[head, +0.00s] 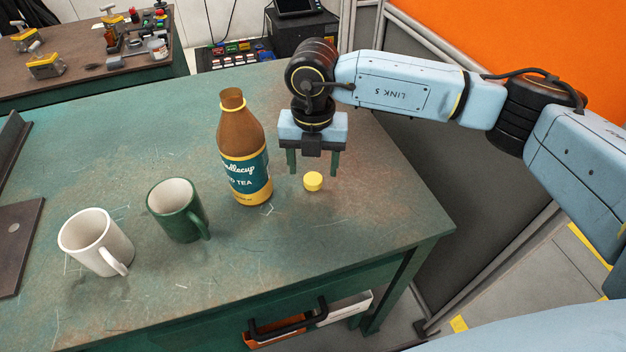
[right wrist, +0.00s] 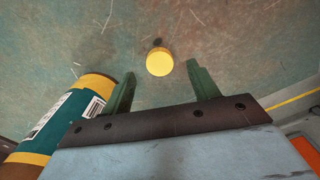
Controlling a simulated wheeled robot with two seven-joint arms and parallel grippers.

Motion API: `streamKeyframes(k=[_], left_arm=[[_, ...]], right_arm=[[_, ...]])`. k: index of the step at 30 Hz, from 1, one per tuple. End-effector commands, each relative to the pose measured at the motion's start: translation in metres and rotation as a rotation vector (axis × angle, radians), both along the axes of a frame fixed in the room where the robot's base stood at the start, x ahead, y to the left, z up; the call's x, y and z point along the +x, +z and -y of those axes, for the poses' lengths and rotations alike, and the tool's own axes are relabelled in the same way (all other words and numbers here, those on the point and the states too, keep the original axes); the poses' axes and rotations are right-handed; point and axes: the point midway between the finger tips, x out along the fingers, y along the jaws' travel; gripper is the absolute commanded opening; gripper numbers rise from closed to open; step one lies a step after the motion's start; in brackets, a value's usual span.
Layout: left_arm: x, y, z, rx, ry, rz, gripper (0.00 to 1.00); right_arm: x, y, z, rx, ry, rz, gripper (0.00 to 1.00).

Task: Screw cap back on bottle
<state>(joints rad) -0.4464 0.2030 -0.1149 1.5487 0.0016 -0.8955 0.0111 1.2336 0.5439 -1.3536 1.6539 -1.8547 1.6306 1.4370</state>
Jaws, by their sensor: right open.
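A brown tea bottle (head: 240,150) with a teal label stands upright on the green table (head: 340,240). Whether its mouth is open is hard to tell. A yellow cap (head: 313,181) lies on the table to the right of the bottle. My right gripper (head: 313,172) is open and empty, pointing down above the cap. In the right wrist view the cap (right wrist: 159,62) shows between and beyond the two green fingers (right wrist: 160,88), apart from both. The bottle (right wrist: 62,125) is at the left there, close to the left finger. My left gripper is in neither view.
A green mug (head: 176,211) and a white mug (head: 92,243) stand left of the bottle. Dark metal plates (head: 14,235) lie at the left table edge. The table's right edge is not far right of the cap. A second bench (head: 80,75) with tools stands behind.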

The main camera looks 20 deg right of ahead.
Motion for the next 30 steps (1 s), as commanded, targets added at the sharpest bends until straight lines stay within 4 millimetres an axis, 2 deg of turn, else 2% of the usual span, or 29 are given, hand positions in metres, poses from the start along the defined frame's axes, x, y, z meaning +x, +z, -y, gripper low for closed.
streamKeyframes(k=[3,6,18,28,30], left_arm=[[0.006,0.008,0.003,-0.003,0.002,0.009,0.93],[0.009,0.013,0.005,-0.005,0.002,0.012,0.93],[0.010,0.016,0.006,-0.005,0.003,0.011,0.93],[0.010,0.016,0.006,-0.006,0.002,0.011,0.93],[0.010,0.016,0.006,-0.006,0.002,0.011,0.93]], right_arm=[[0.000,-0.019,0.000,-0.001,-0.001,-0.003,0.60],[0.000,-0.027,0.000,0.001,0.000,-0.002,0.60],[0.000,-0.029,0.000,0.000,0.000,0.000,0.58],[0.000,-0.028,0.000,0.000,0.000,0.000,0.15],[0.000,-0.028,0.000,0.000,0.000,0.000,0.12]])
